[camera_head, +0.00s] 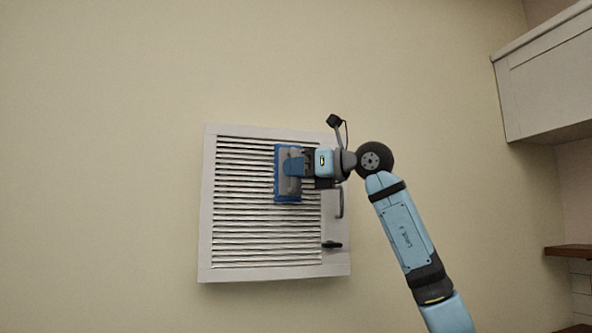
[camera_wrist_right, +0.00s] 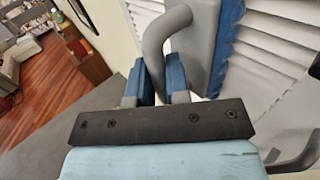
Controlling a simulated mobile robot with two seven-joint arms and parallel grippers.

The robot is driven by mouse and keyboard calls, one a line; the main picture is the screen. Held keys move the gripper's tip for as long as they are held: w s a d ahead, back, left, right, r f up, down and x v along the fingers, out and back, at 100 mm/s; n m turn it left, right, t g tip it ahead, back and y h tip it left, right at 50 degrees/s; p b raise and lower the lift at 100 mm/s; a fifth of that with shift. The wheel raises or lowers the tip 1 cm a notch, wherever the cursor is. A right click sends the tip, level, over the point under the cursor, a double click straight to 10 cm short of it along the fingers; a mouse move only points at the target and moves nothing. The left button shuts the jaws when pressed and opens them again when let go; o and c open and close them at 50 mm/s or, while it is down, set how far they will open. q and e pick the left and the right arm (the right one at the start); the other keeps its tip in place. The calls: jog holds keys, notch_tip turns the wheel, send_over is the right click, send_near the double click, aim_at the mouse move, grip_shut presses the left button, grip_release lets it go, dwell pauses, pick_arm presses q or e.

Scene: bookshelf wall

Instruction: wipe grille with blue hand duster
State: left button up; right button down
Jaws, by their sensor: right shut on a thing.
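The white grille (camera_head: 240,235) with dark horizontal slats hangs on the cream wall in the head view. Its slats also show at the right of the right wrist view (camera_wrist_right: 285,40). The blue hand duster (camera_head: 288,198) has a blue pad and a grey handle, and lies against the upper right part of the slats, its long side upright. In the right wrist view the duster (camera_wrist_right: 198,35) is close to the slats; exact contact is hard to tell. My right gripper (camera_head: 300,163) is shut on the duster's grey handle; its fingers also show in the right wrist view (camera_wrist_right: 160,80). My left gripper is not in view.
A white cabinet (camera_head: 545,80) juts out at the upper right, with a brown shelf (camera_head: 568,251) below it. A dark latch (camera_head: 332,245) and a handle sit on the grille's right frame. The wall left of the grille is clear.

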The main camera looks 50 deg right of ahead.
aim_at(277, 168)
jog(key=shift+w+a, duration=0.55)
jog(key=shift+a, duration=0.3)
jog(key=shift+w+a, duration=0.5)
jog(key=shift+a, duration=0.35)
jog(key=w+a, duration=0.2)
jog(key=a, duration=0.1)
jog(key=w+a, duration=0.2)
jog(key=a, duration=0.1)
jog(key=w+a, duration=0.2)
jog(key=a, duration=0.1)
jog(key=shift+a, duration=0.35)
jog(key=shift+s+a+b, duration=0.3)
jog(key=shift+s+a, duration=0.2)
jog(key=shift+s, duration=0.35)
jog(key=shift+s+a+b, duration=0.3)
jog(key=shift+s+a, duration=0.15)
jog(key=shift+s, duration=0.4)
jog(key=shift+s+a+b, duration=0.3)
jog(key=shift+s+a, duration=0.2)
jog(key=shift+s, duration=0.35)
